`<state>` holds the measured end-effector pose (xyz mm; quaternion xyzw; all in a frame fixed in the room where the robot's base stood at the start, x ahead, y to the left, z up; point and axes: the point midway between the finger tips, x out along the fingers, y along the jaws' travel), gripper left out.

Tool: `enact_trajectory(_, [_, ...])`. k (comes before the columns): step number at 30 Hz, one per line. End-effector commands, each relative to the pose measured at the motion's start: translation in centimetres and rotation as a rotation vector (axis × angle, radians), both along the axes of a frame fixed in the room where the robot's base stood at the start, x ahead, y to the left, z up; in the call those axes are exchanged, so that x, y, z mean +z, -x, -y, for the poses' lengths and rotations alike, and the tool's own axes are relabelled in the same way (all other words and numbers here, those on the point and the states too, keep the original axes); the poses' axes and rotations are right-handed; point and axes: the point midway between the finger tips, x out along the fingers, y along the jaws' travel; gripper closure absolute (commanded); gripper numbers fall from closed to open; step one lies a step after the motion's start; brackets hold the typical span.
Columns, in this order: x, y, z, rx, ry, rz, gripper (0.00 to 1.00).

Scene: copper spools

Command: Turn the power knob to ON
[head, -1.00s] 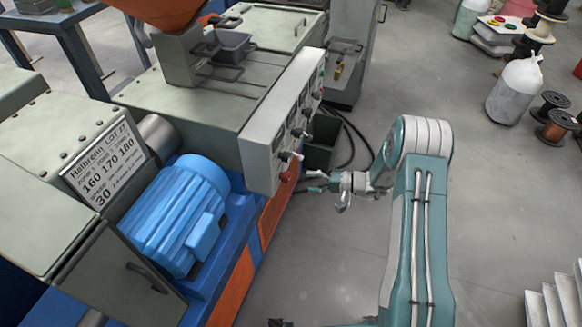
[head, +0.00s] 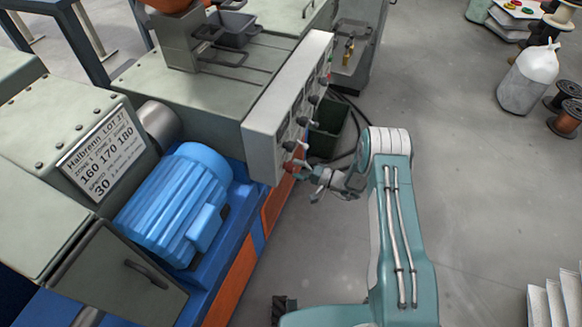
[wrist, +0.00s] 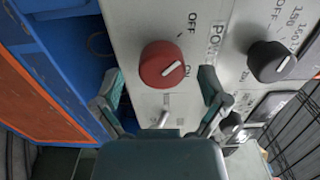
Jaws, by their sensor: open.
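The red power knob (wrist: 163,64) sits on the grey control panel (wrist: 130,18), under the printed POWER label, with OFF and ON marked to its right. A white line on its face slants up and right; I cannot tell surely which label it meets. In the head view the red knob (head: 291,167) is at the panel's near lower end. My gripper (wrist: 160,85) is open in front of the panel, its fingers on either side of the knob in the picture. I cannot tell whether they touch it. In the head view my gripper (head: 305,175) is close beside the knob.
A black knob (wrist: 271,62) is to the right of the red one, with more knobs farther along the panel. A blue motor (head: 178,205) stands left of the panel. A dark green bin (head: 328,130) is behind my gripper. The floor at right is mostly open.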

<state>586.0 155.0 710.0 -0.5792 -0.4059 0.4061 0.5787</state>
Motion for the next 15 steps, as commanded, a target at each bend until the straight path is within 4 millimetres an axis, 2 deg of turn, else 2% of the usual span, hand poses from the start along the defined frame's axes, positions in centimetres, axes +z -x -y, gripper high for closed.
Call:
enact_trajectory(6, [-0.1, -0.6, -1.7, 0.0, 0.0, -0.002, 0.07])
enact_trajectory(14, [0.0, -0.6, -1.8, -0.001, 0.001, -0.001, 0.07])
enact_trajectory(15, [0.0, -0.6, -1.8, -0.001, 0.001, -0.001, 0.24])
